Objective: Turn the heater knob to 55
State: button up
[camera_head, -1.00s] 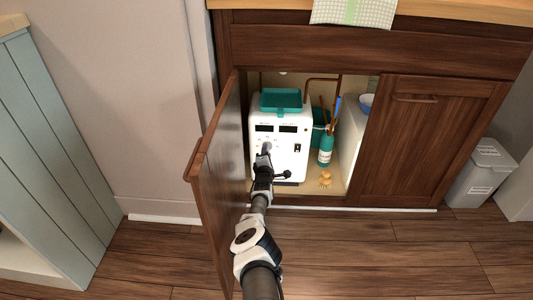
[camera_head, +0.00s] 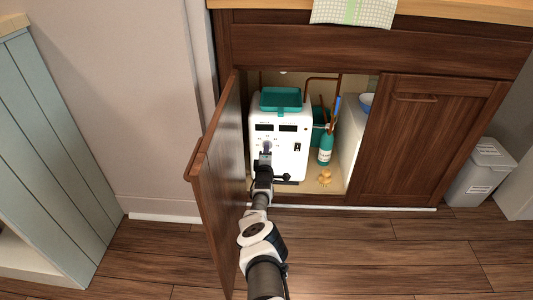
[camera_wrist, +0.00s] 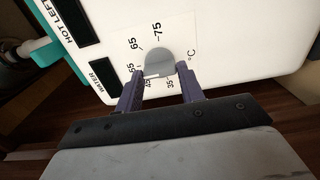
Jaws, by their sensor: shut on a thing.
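The white heater (camera_head: 291,160) stands inside the open cabinet, with two dark displays near its top. Its grey round knob (camera_wrist: 159,62) shows in the wrist view, with a printed dial from 35 to 75 °C around it. My gripper (camera_wrist: 161,75) is shut on the knob, one dark finger on each side. In the head view my gripper (camera_head: 265,156) reaches the heater's front at the dial and mostly hides the knob. The 55 mark is partly beside the left fingertip. I cannot clearly read where the knob points.
The open cabinet door (camera_head: 220,185) stands close along the left of my arm. A teal tray (camera_head: 281,99) lies on the heater. A teal bottle (camera_head: 325,150) and a wooden brush (camera_head: 325,178) stand to its right. A grey bin (camera_head: 482,172) is at far right.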

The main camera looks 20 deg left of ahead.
jog(key=o, duration=1)
jog(key=p+v, duration=1.3)
jog(key=p, duration=0.2)
jog(key=shift+s, duration=0.35)
jog(key=shift+d, duration=0.1)
